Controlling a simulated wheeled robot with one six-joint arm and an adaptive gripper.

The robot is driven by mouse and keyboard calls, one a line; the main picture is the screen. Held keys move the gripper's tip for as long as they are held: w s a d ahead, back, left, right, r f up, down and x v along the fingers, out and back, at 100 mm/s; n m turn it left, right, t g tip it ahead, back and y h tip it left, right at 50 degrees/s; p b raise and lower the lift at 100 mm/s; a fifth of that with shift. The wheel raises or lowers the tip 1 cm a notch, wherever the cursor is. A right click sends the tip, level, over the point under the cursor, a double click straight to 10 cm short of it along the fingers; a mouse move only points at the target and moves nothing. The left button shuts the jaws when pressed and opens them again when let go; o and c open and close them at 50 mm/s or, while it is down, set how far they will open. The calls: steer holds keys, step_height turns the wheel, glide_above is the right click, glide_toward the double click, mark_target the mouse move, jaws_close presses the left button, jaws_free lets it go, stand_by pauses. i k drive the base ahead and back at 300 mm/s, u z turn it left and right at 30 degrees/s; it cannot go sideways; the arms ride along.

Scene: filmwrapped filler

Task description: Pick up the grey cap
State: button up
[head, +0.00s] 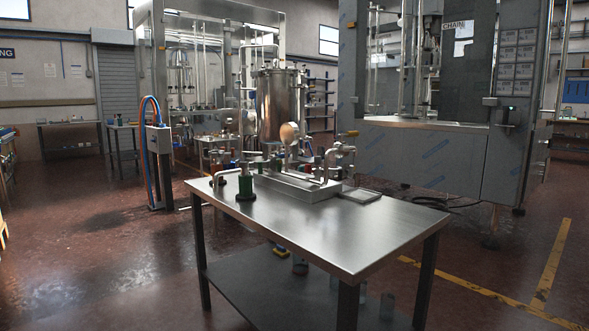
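I cannot make out a grey cap for certain in the head view; the small parts on the steel table (340,238) are too small to tell apart. A metal vessel rig with pipes (282,105) stands at the table's back edge, on or behind a low metal tray (300,190). A green cylinder with a dark base (246,187) stands at the table's left. My gripper is not in view.
The table's front and right top is bare. Its lower shelf (245,285) holds several cylinders and a yellow-blue item (281,251). A post with blue and orange hoses (158,150) stands behind left. A large machine (425,160) stands behind right. The left floor is open.

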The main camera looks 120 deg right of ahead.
mark_target(318, 160)
steer(key=z, duration=2.7)
steer(key=i, duration=2.25)
steer(key=z, duration=1.05)
